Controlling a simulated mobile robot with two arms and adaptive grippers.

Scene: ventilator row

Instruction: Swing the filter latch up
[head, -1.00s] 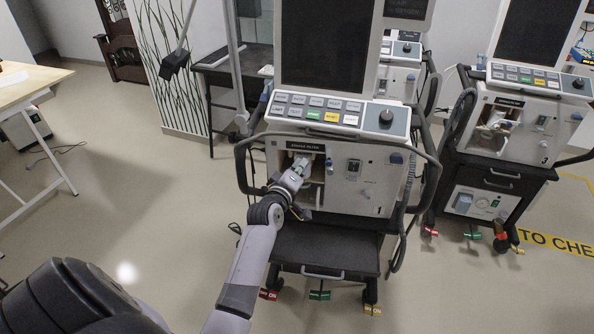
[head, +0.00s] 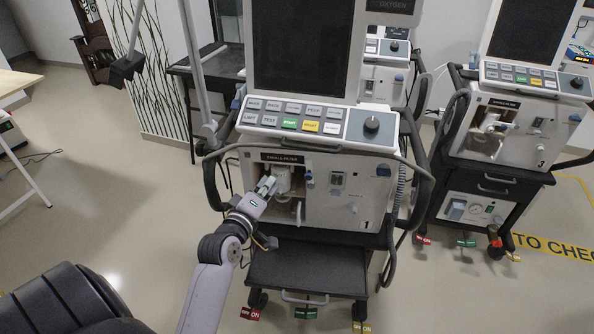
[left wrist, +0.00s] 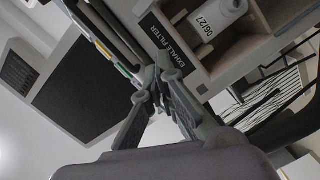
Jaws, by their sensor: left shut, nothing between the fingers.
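The ventilator marked 1 (head: 345,205) stands in front of me. Its open filter bay, under the "EXHALE FILTER" label (head: 282,158), holds a white filter (head: 284,180). In the left wrist view the filter (left wrist: 212,20) carries "06/27" at the top, beside the label (left wrist: 174,40). My left gripper (head: 268,185) is at the left front of the bay, just left of the filter in the picture. Its fingers (left wrist: 160,84) are shut together and empty, apart from the filter in the wrist view.
The button panel (head: 308,118) juts out above the bay, and a dark side rail (head: 213,183) stands left of it. A black shelf (head: 307,268) lies below. Ventilator 3 (head: 512,135) stands to the right. The floor at left front (head: 130,215) is clear.

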